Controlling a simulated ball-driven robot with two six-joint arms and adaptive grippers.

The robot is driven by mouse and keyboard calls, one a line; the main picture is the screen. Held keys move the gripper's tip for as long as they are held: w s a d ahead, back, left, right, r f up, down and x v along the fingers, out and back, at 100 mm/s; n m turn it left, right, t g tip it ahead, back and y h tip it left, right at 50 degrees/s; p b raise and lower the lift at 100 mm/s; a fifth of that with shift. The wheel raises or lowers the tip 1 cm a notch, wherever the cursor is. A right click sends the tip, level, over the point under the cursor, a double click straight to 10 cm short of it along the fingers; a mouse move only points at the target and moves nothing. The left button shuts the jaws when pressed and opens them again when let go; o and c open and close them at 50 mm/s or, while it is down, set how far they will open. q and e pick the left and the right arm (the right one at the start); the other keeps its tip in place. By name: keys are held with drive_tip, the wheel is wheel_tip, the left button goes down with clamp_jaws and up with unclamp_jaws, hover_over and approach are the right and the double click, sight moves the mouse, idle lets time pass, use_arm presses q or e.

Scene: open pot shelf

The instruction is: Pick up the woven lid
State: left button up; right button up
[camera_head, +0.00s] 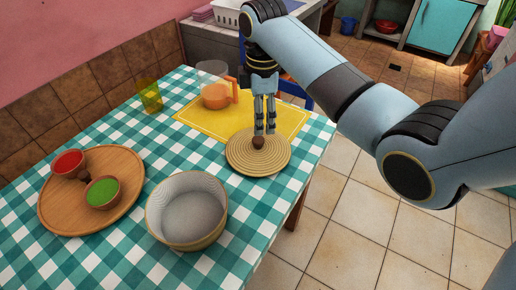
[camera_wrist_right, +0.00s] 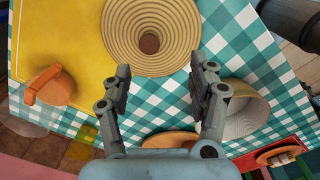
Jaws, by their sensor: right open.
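The woven lid (camera_head: 240,158) is a round, flat, tan disc with concentric rings and a brown knob (camera_head: 258,142). It lies at the table's right edge, partly over the yellow placemat. My right gripper (camera_head: 264,130) points down just above the knob, its fingers apart and empty. In the right wrist view the lid (camera_wrist_right: 122,38) and its knob (camera_wrist_right: 149,43) lie beyond the open fingertips (camera_wrist_right: 161,74), with nothing between them. The open woven basket (camera_head: 187,222) stands nearer me, without a cover. My left gripper is not in view.
A wooden tray (camera_head: 118,160) with red and green bowls sits at the left.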

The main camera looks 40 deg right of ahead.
sight(258, 139)
drive_tip(key=shift+w+f+n, duration=0.2)
drive_tip(key=shift+w+n, duration=0.2)
drive_tip(key=shift+w, duration=0.2)
wheel_tip(258, 139, down, 4)
drive_tip(key=shift+d+b, duration=0.1)
drive_tip(key=shift+b, duration=0.2)
drive_tip(key=f, duration=0.4)
drive_tip(key=f+b, duration=0.1)
drive_tip(key=f, duration=0.1)
drive_tip(key=shift+w+d, duration=0.1)
drive_tip(key=shift+w, duration=0.3)
drive_tip(key=shift+r, duration=0.1)
clamp_jaws()
